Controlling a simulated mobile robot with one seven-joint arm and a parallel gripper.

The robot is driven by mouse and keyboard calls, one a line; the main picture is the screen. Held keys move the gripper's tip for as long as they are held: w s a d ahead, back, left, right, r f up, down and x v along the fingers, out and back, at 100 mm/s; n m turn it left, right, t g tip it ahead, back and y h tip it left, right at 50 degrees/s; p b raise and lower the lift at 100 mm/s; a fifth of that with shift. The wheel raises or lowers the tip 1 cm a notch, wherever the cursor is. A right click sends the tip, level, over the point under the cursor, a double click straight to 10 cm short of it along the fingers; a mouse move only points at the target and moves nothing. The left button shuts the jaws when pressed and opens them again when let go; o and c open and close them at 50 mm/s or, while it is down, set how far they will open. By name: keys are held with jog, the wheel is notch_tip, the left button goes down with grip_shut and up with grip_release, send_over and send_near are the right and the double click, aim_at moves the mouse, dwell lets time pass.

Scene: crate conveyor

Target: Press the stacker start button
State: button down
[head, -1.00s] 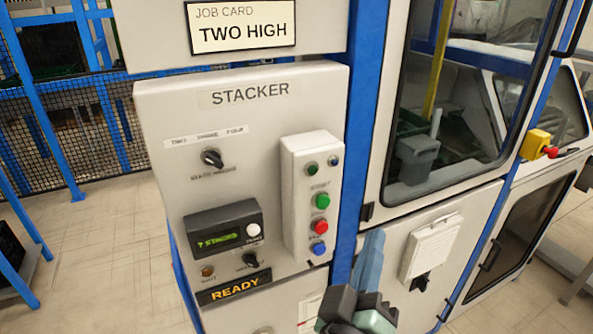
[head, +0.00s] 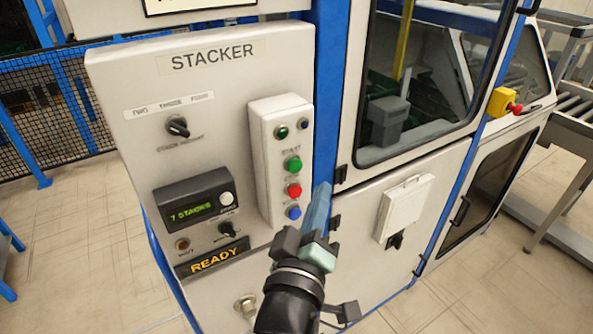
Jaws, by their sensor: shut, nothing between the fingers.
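The stacker panel (head: 120,85) fills the left of the head view. On it stands a raised button box (head: 260,150). The box has a green button (head: 293,164) under a label that seems to read START, a red button (head: 294,190) below it, and a blue button (head: 294,212) at the bottom. My gripper (head: 320,205) is shut and empty, in front of the panel, right of and below the blue button. Whether its tip touches anything cannot be told.
A display (head: 192,209) reads "7 STACKS" above a lit READY sign (head: 212,256). A knob (head: 177,126) sits under TWO, THREE, FOUR marks. Right of the panel are a blue post (head: 328,90), a glazed door (head: 430,80) and a yellow box with a red knob (head: 503,103).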

aim_at(296, 166)
jog(key=shift+w+a+b, duration=0.3)
jog(key=shift+w+a, duration=0.35)
jog(key=shift+w, duration=0.25)
jog(key=shift+w+a+b, duration=0.3)
jog(key=shift+w+a, duration=0.35)
jog(key=shift+w, duration=0.2)
jog(key=shift+w+a, duration=0.1)
dwell(0.7)
jog(key=shift+w+a, duration=0.15)
jog(key=shift+w, duration=0.1)
